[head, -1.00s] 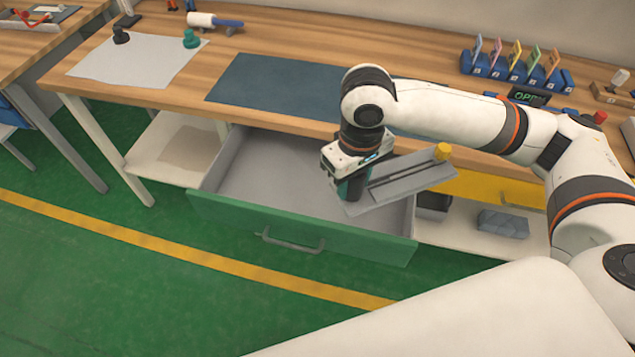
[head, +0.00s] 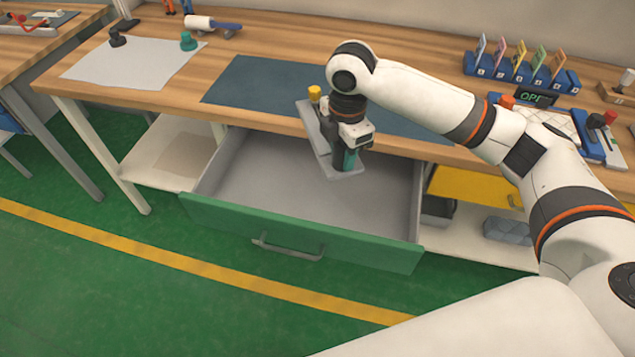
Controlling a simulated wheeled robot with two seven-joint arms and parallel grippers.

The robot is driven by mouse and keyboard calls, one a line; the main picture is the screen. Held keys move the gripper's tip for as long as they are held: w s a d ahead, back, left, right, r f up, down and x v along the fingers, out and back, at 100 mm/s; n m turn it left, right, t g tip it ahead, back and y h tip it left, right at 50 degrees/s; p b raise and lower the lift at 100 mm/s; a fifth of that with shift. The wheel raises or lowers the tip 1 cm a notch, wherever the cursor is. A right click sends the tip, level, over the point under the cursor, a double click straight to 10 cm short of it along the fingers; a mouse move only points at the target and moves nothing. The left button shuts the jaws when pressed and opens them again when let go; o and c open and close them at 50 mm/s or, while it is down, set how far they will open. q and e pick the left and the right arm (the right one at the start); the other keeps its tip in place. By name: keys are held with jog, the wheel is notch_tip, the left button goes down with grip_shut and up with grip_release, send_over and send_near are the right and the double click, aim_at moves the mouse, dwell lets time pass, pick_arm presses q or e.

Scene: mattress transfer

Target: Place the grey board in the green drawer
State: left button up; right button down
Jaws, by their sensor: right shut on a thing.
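The grey board (head: 318,136) is a long flat piece with a yellow knob at its far end. My right gripper (head: 349,165) is shut on it near its near end, and the fingers are partly hidden by the board and the gripper body. The board is over the open green drawer (head: 300,233), its far end by the table's front edge. I cannot tell whether it touches the drawer floor. The drawer has a green front, a grey handle and a bare grey inside. My left gripper is not in view.
The wooden table (head: 250,55) runs above the drawer, with a dark blue mat (head: 262,85) and a pale sheet (head: 130,62). A blue rack (head: 515,72) with coloured cards stands at the right. A yellow drawer front (head: 470,185) is right of the green drawer.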

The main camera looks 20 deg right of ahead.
jog(key=w+f+n+b, duration=0.1)
jog(key=n, duration=0.2)
jog(key=w+d+f+n+b, duration=0.1)
jog(key=w+n, duration=0.1)
jog(key=n, duration=0.1)
jog(key=w+f+n+b, duration=0.1)
jog(key=n, duration=0.2)
jog(key=shift+w+d+f, duration=0.15)
jog(key=shift+w+d, duration=0.05)
jog(key=shift+d, duration=0.1)
jog(key=f+n+b, duration=0.1)
jog(key=f+b, duration=0.1)
jog(key=f, duration=0.3)
jog(key=f+n+b, duration=0.1)
jog(key=f+b, duration=0.1)
jog(key=f, duration=0.4)
jog(key=w+f+b, duration=0.1)
jog(key=f, duration=0.4)
jog(key=shift+d+f+n+b, duration=0.2)
jog(key=shift+f+n+b, duration=0.2)
jog(key=shift+s, duration=0.1)
jog(key=c, duration=0.9)
grip_release()
jog(key=shift+f, duration=0.15)
notch_tip(320, 180, up, 12)
jog(key=shift+r+p, duration=0.2)
jog(key=shift+p, duration=0.1)
